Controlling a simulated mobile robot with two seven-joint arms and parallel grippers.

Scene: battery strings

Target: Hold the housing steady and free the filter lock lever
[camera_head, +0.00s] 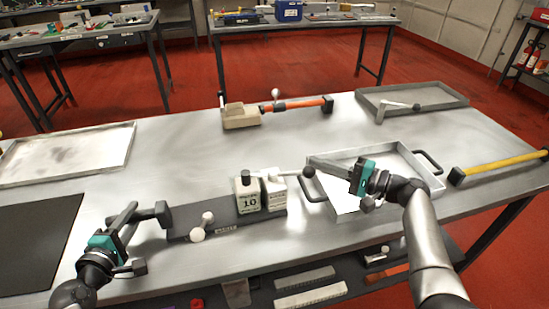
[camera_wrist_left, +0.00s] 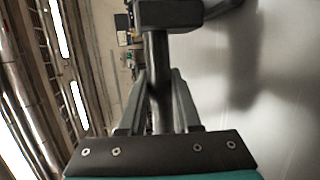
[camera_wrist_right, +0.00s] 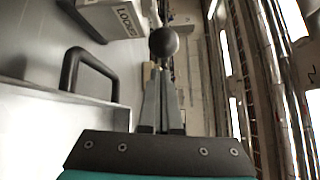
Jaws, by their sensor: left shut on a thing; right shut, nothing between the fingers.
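The housing is a long dark base (camera_head: 225,223) near the front edge of the table. It carries a white block marked 10 (camera_head: 246,196) and a second white block (camera_head: 272,190), whose lettering reads LOCKED in the right wrist view (camera_wrist_right: 118,18). A lever with a dark ball knob (camera_head: 309,172) points right from that block. My left gripper (camera_head: 130,213) is shut on the dark handle (camera_head: 163,213) at the housing's left end; its bar runs between the fingers in the left wrist view (camera_wrist_left: 158,60). My right gripper (camera_head: 313,160) is shut and empty, fingertips close to the ball (camera_wrist_right: 163,42); contact is unclear.
A light tray (camera_head: 420,190) with black handles lies under my right gripper. A pale-knobbed lever (camera_head: 207,219) stands on the base. A wooden block with an orange-handled tool (camera_head: 242,116) lies behind. A dark mat (camera_head: 35,240) is at left; the middle of the table is clear.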

